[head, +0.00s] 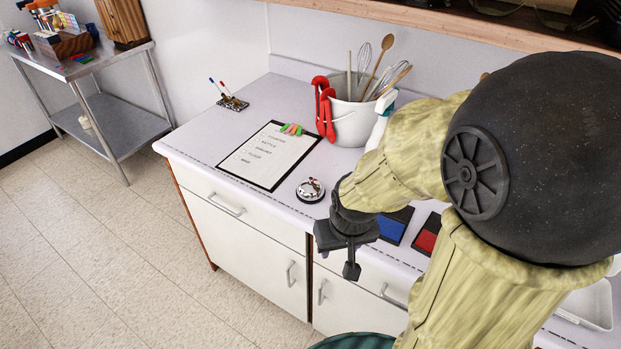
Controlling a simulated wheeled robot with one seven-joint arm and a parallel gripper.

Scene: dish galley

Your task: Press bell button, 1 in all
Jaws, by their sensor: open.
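The bell (310,190) is a small silver dome on a dark base, standing near the counter's front edge. Its button is on top, too small to make out clearly. My gripper (338,262) is dark and hangs in front of the counter's front edge, to the right of the bell and nearer to me. It is open, and I see nothing between its fingers. It is apart from the bell. My arm covers part of the counter to the right.
A clipboard (268,156) lies left of the bell. A utensil pot (352,122) with red tongs (325,110) stands behind. Blue (394,226) and red (428,236) pads lie to the right. A wooden shelf edge (470,25) runs above. Floor (110,250) is clear at left.

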